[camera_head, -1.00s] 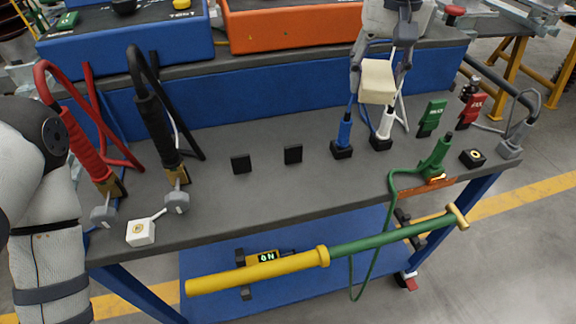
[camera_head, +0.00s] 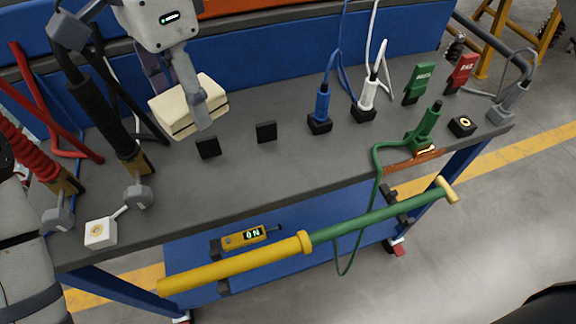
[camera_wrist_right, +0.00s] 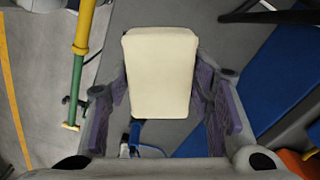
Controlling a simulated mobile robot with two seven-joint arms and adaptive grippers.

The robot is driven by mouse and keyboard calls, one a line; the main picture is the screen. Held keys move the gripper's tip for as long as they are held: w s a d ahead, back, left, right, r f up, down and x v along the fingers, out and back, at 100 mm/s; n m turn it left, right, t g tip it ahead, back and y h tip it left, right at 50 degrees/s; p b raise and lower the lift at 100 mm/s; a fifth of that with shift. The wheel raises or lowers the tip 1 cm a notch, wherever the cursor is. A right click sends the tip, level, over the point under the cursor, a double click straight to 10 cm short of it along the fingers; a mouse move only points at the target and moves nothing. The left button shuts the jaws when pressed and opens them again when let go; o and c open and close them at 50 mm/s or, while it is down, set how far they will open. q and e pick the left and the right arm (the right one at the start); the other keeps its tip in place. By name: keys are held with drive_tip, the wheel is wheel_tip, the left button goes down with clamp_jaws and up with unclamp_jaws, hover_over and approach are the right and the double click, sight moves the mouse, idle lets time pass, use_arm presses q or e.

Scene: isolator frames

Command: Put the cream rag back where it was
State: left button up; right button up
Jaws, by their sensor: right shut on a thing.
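The cream rag (camera_head: 186,103) is a folded, block-like pad above the grey bench top, left of the middle in the head view. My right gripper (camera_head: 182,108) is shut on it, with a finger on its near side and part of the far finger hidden. In the right wrist view the cream rag (camera_wrist_right: 160,72) sits between the two purple-padded fingers of my right gripper (camera_wrist_right: 163,95). Whether it touches the bench is hard to tell. My left gripper is out of view; only part of my left arm shows at the left edge.
Two small black blocks (camera_head: 207,147) (camera_head: 266,131) stand on the bench near the rag. Black (camera_head: 105,115) and red (camera_head: 22,150) cable handles stand at left. Blue (camera_head: 322,103) and white (camera_head: 367,94) plugs stand at right.

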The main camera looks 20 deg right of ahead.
drive_tip(key=shift+s+a+r, duration=0.2)
drive_tip(key=shift+s+a, duration=0.25)
drive_tip(key=shift+a, duration=0.2)
drive_tip(key=shift+s+d, duration=0.2)
drive_tip(key=s+d+f+p, duration=0.1)
drive_tip(key=s+d+f, duration=0.15)
drive_tip(key=d, duration=0.55)
hover_over(289, 172)
drive_tip(key=f, duration=0.6)
drive_tip(key=shift+w+a+f, duration=0.1)
drive_tip(key=shift+a+f, duration=0.15)
drive_tip(key=shift+f, duration=0.05)
drive_tip(key=f, duration=0.3)
drive_tip(key=shift+d, duration=0.3)
drive_tip(key=shift+f, duration=0.4)
drive_tip(key=o, duration=1)
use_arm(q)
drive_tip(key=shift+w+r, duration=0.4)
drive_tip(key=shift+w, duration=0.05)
use_arm(e)
drive_tip(key=shift+o, duration=0.2)
